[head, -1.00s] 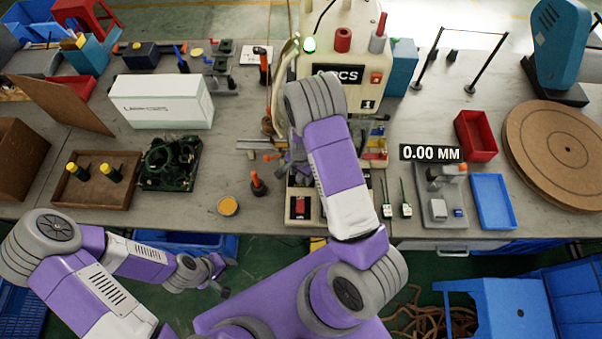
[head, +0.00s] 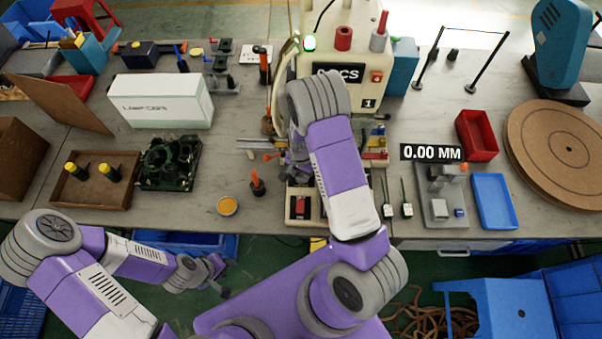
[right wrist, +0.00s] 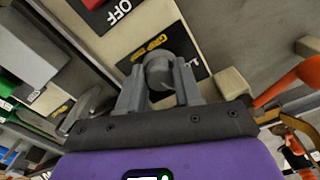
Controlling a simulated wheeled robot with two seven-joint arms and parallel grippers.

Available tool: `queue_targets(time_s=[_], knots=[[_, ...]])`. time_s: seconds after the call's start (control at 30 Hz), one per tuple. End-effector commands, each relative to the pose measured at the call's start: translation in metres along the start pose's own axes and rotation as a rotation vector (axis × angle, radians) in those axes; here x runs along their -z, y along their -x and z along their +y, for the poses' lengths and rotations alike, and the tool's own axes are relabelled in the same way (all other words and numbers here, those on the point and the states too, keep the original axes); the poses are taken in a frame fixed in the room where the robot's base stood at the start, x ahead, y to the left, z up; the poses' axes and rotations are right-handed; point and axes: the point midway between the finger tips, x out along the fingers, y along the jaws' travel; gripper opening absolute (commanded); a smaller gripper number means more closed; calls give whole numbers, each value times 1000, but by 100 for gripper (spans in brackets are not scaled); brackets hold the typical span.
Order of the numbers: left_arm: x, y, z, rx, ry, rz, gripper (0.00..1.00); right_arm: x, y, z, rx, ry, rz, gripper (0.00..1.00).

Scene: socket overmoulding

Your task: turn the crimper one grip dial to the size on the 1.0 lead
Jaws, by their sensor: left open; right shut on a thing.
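The crimper (head: 348,48) is a cream machine at the back middle of the bench, with a sign ending in "CS" and a "1" plate. In the right wrist view its grip dial (right wrist: 160,72) is a grey round knob beside a yellow "GRIP" label (right wrist: 151,47). My right gripper (right wrist: 159,88) is shut on the dial, one finger on each side. The dial's pointer and setting cannot be read. In the head view my right arm hides the dial. My left gripper (head: 217,279) is open and empty, low in front of the bench. I cannot make out the size marking on any lead.
A black "OFF" label (right wrist: 112,12) is near the dial. An orange-topped tool (head: 257,184) and a yellow-orange disc (head: 228,206) are left of my right arm. Two green-stemmed pieces (head: 388,211) (head: 407,210), a grey gauge block (head: 440,207) and a blue tray (head: 493,200) are to the right.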

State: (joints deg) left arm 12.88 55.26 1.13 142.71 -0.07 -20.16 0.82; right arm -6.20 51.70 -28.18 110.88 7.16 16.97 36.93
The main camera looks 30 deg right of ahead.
Motion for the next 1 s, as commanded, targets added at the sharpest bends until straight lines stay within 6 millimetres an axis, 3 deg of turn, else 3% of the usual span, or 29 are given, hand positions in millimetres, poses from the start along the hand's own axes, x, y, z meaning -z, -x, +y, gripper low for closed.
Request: queue_targets(time_s=[0.6, 1.0], knots=[[1, -20, -7, 0, 0, 0, 43, 1, 0, 1, 2, 566, 1, 4], [1, -27, -10, 0, 0, 0, 43, 1, 0, 2, 1, 810, 1, 4]])
